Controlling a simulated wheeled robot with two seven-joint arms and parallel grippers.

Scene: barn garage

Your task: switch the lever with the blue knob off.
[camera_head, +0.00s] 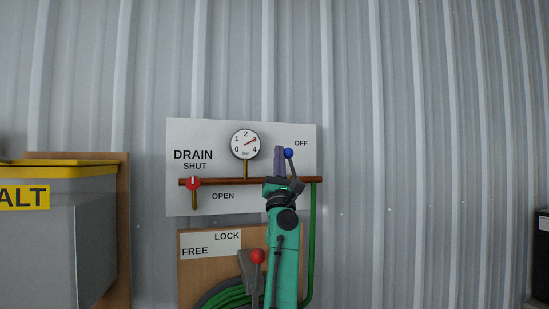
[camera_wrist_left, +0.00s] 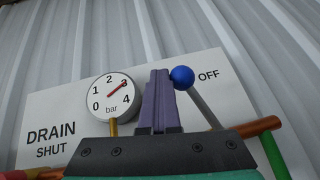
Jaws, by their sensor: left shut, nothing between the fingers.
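The lever with the blue knob (camera_head: 289,153) is on the white panel (camera_head: 225,206) at its right side, above the copper pipe (camera_head: 232,182). In the left wrist view the blue knob (camera_wrist_left: 182,77) is on a grey rod (camera_wrist_left: 206,109) that leans up and left from the pipe, below and left of the OFF label. My left gripper (camera_head: 279,149) is shut and empty, with its purple fingers pointing up just left of the knob. In the left wrist view the fingertips (camera_wrist_left: 159,74) appear beside the knob; whether they touch it I cannot tell. My right gripper is out of view.
A pressure gauge (camera_head: 245,144) is left of the fingers. A red drain handle (camera_head: 193,184) is further left. Below, a red-knobbed lever (camera_head: 258,257) and green hose (camera_head: 232,296) are close to my arm. A grey bin (camera_head: 60,240) stands left.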

